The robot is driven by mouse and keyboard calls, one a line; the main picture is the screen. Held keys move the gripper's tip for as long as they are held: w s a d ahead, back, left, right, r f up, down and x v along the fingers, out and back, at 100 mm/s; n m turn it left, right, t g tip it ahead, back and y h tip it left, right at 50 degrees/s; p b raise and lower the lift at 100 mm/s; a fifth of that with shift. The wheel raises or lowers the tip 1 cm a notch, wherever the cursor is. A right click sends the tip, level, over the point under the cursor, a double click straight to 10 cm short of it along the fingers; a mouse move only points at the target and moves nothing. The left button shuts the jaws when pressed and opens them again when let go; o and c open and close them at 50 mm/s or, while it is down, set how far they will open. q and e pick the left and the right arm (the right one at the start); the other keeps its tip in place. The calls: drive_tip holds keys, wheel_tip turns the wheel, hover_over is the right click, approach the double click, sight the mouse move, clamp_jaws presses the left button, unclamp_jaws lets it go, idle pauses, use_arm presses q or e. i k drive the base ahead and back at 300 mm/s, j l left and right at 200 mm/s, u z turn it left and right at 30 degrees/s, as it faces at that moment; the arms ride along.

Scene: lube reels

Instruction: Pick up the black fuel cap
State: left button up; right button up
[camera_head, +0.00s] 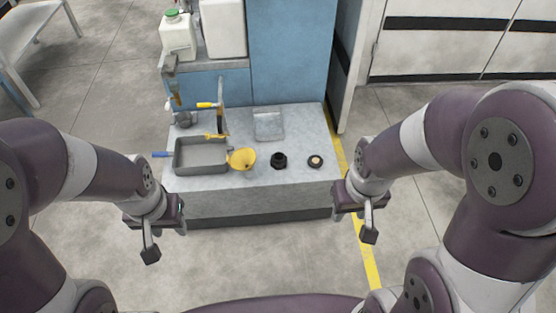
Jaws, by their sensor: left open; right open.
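A small black knobbed piece (279,160), which looks like the black fuel cap, sits on the grey bench top, right of the yellow funnel (242,159). A flat round black piece with a tan centre (315,161) lies to its right; I cannot tell for sure which of the two is the cap. My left gripper (165,241) is open and empty, in front of the bench at the left. My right gripper (356,224) is open and empty, off the bench's front right corner. Both are apart from the black pieces.
A grey tray (202,157) stands left of the funnel, with tools behind it. A clear square dish (268,125) lies at the back. White jugs (178,37) stand on a shelf beside a blue cabinet (292,50). The bench's front right is clear.

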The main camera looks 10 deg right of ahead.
sight(314, 161)
drive_tip(key=i+l+u, duration=0.15)
drive_tip(key=l, duration=0.2)
drive_tip(key=i+l+u, duration=0.2)
drive_tip(key=l, duration=0.2)
drive_tip(key=i+l+u, duration=0.15)
drive_tip(key=l, duration=0.2)
drive_tip(key=l+u, duration=0.15)
drive_tip(key=l, duration=0.25)
drive_tip(key=i+l+u, duration=0.15)
drive_tip(key=l, duration=0.3)
drive_tip(key=i+l+u, duration=0.35)
drive_tip(key=i+l, duration=0.15)
drive_tip(key=l, duration=0.25)
